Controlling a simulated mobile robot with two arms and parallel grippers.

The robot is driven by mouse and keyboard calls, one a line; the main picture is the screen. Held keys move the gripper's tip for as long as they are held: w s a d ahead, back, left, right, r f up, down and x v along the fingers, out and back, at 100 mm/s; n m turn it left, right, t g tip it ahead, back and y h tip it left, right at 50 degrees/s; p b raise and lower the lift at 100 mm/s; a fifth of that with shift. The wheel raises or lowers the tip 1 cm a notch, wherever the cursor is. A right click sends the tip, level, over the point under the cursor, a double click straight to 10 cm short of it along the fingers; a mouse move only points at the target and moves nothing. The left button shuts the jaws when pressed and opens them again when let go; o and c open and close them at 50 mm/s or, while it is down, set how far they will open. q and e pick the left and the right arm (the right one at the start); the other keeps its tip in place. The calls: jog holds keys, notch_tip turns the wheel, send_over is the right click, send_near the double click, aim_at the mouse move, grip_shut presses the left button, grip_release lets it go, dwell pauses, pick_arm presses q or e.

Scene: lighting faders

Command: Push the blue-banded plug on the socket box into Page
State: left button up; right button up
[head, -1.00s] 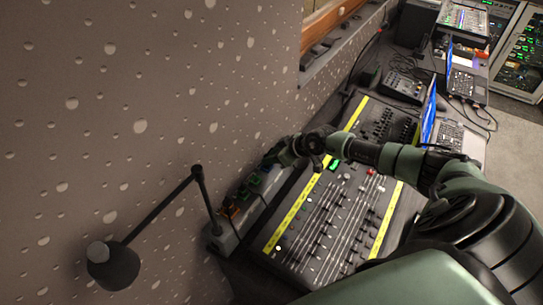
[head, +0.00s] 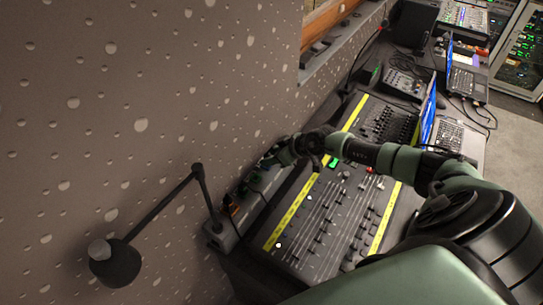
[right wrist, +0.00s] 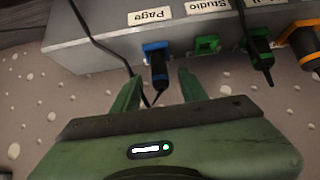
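The socket box (right wrist: 100,47) is a long grey box against the wall. It also shows in the head view (head: 223,237), partly hidden by my right arm. In the right wrist view, the blue-banded plug (right wrist: 158,66) stands at the blue socket under the Page label (right wrist: 150,15), its black cable trailing down. I cannot tell how deep it sits. My right gripper (right wrist: 160,76) is open, with one finger on each side of the plug and gaps visible. In the head view my right gripper (head: 270,161) is at the box's far part. My left gripper is not in view.
A green socket (right wrist: 207,45) under Studio (right wrist: 208,6) looks empty. A green-banded plug (right wrist: 260,54) and an orange-banded plug (right wrist: 303,43) stand beside it. A fader desk (head: 320,215) lies right of the box. A black lamp (head: 115,262) juts at the left.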

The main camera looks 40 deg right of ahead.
dwell(0.3)
jog(key=v, duration=0.7)
jog(key=shift+s+r, duration=0.25)
jog(key=shift+r, duration=0.05)
jog(key=shift+d, duration=0.1)
